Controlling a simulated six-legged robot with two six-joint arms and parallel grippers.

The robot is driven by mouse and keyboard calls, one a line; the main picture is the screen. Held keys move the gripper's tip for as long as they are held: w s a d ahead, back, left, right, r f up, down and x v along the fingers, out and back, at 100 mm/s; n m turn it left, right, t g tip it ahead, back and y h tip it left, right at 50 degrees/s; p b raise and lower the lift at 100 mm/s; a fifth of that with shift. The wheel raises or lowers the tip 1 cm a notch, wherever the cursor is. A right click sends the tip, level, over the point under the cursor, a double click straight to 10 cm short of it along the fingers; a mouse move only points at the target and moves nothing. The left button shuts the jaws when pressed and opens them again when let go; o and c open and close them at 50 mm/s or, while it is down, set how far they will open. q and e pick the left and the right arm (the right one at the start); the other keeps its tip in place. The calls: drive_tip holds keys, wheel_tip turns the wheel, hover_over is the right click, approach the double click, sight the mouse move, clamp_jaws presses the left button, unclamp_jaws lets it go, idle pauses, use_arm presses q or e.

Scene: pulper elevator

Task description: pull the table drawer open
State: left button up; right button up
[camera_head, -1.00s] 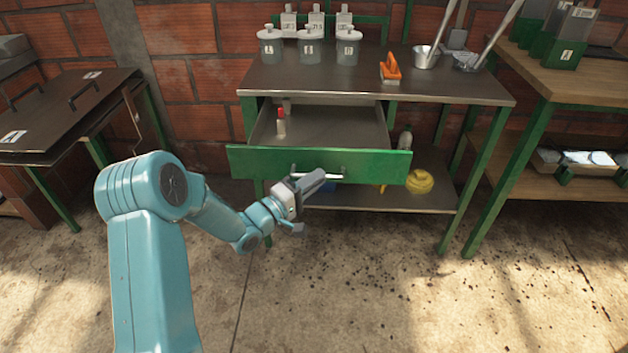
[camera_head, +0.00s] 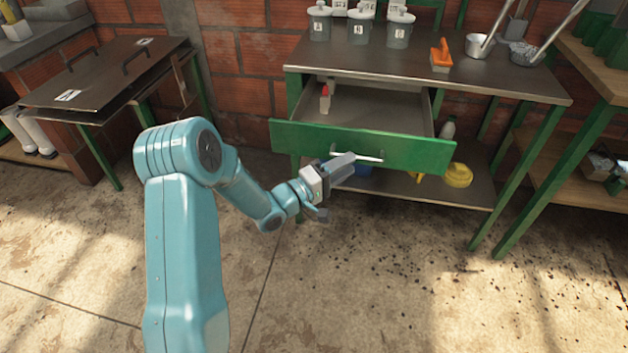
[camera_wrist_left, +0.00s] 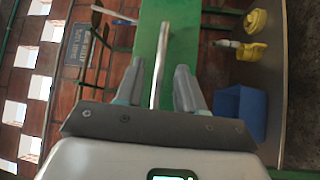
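The table drawer (camera_head: 405,152) has a green front and stands pulled out from under the metal-topped table (camera_head: 430,76); its inside shows. A thin metal handle (camera_head: 370,159) runs across its front. My left gripper (camera_head: 343,162) is at the left part of this handle, in front of the drawer. In the left wrist view the handle (camera_wrist_left: 161,65) runs between the two fingers of the gripper (camera_wrist_left: 158,85), with a gap on each side, so the gripper is open around it. The green drawer front (camera_wrist_left: 178,40) fills the middle behind. My right gripper is not in view.
A red-capped bottle (camera_head: 325,98) stands in the drawer. Lidded pots (camera_head: 360,28), an orange-handled tool (camera_head: 441,55) and metal pans are on the table. A yellow item (camera_head: 457,175) lies on the lower shelf. The floor before the drawer is clear.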

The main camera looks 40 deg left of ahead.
use_arm(q)
drive_tip(key=p+v, duration=0.1)
drive_tip(key=v, duration=1.2)
drive_tip(key=shift+s, duration=0.25)
